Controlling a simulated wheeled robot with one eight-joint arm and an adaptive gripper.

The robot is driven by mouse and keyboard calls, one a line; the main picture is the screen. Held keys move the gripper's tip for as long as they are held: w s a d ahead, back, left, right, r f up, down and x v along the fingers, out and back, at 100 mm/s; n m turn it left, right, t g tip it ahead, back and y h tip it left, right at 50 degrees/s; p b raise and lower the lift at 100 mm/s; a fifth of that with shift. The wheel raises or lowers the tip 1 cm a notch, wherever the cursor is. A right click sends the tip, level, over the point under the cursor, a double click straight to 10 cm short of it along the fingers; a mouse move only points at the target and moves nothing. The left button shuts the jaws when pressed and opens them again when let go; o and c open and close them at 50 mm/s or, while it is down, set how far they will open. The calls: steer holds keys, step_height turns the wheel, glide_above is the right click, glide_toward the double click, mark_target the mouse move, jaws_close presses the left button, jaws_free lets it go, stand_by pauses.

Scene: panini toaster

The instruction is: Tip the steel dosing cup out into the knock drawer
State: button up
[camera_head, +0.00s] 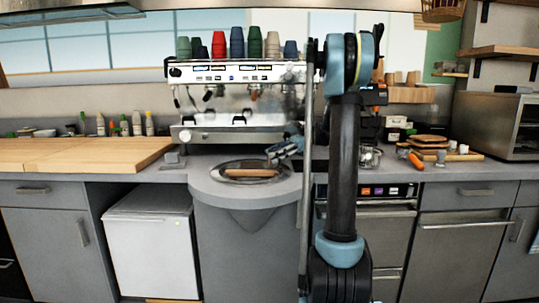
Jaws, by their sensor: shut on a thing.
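My gripper (281,152) is just above the right back edge of a round dark recess with a brown bar across it, which looks like the knock drawer (232,180). The gripper is shut on a small grey metallic thing at its fingertips, which looks like the steel dosing cup (273,155). It is too small to tell its tilt or contents. The brown bar (250,173) lies across the middle of the recess.
My arm hides part of the counter right of the recess. The espresso machine (230,95) stands behind, with coloured cups (237,43) on top. A wooden board (80,153) lies at left. A cutting board with food (430,150) and a steel oven (497,125) are at right.

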steer(key=shift+w+d, duration=0.15)
steer(key=shift+w, duration=0.25)
steer(key=shift+a, duration=0.2)
